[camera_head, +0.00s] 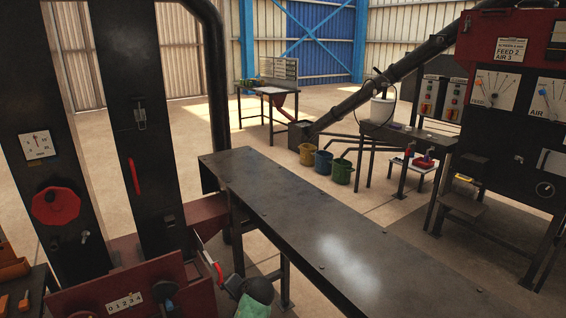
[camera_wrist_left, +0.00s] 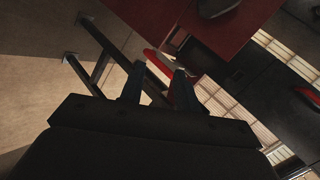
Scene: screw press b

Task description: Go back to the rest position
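My left gripper (camera_head: 226,282) is low in the head view, close to a red-handled lever (camera_head: 218,272) at the right end of the dark red press base. In the left wrist view its two dark fingers (camera_wrist_left: 160,76) stand apart. The red handle (camera_wrist_left: 158,62) shows at and between the fingertips; I cannot tell whether it touches them. My right gripper is in neither view.
The press's dark uprights (camera_head: 155,150) carry a red knob (camera_head: 56,205) and a gauge. A long dark bench (camera_head: 300,215) lies right of the gripper. Several buckets (camera_head: 342,171) and a control cabinet (camera_head: 510,120) stand beyond. Open floor lies behind the bench.

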